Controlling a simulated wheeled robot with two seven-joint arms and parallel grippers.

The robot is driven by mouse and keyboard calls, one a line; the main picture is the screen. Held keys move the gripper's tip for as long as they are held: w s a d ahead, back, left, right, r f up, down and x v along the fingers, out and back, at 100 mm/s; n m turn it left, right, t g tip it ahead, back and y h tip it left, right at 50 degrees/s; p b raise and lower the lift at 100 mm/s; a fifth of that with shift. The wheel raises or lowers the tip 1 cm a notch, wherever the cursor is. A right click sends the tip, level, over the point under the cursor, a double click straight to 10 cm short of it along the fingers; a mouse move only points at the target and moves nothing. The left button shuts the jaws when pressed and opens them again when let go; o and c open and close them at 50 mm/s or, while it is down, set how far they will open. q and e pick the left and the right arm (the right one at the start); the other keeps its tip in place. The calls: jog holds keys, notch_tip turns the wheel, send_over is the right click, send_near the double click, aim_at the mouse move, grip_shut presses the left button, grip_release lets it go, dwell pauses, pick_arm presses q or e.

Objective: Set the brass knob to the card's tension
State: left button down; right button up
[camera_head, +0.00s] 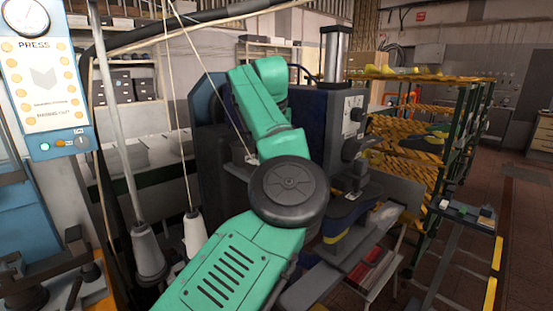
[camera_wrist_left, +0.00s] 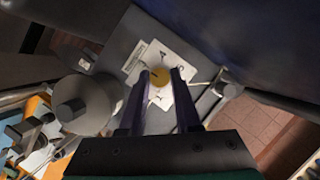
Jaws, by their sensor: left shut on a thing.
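The round brass knob (camera_wrist_left: 158,77) shows in the left wrist view, in front of a white plate (camera_wrist_left: 180,55) with dark marks too small to read surely. A short dark mark shows on the knob's face. My left gripper (camera_wrist_left: 161,75) has its two dark fingers on either side of the knob and is shut on it. In the head view my green left arm crosses the middle, and its gripper and the knob are hidden. A small white panel with controls (camera_head: 352,116) is on the dark machine. I cannot tell which paper is the tension card.
A dark grey cylinder (camera_wrist_left: 85,103) stands left of the fingers in the left wrist view. In the head view a blue press panel with a gauge (camera_head: 45,85) is at the left, white thread cones (camera_head: 195,236) stand beside my arm, and a rack of yellow lasts (camera_head: 410,125) is at the right.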

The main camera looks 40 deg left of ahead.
pick_arm(q)
jog(key=m+h, duration=0.1)
jog(key=m, duration=0.2)
jog(key=shift+a+m+t+b, duration=0.15)
jog(key=shift+m+t+b, duration=0.15)
jog(key=shift+m+b, duration=0.1)
jog(key=m+h, duration=0.1)
jog(key=m, duration=0.1)
jog(key=shift+a+r+m, duration=0.1)
jog(key=shift+m, duration=0.3)
jog(key=m+h+p, duration=0.1)
jog(key=m+p, duration=0.1)
jog(key=m, duration=0.1)
jog(key=shift+r+h, duration=0.1)
jog(key=shift+h, duration=0.3)
jog(key=shift+a+m+h+p, duration=0.1)
jog(key=shift+m+h+p, duration=0.3)
jog(key=shift+m+p, duration=0.85)
jog(key=shift+f+m, duration=0.2)
jog(key=shift+m, duration=0.05)
jog(key=c, duration=0.6)
grip_release()
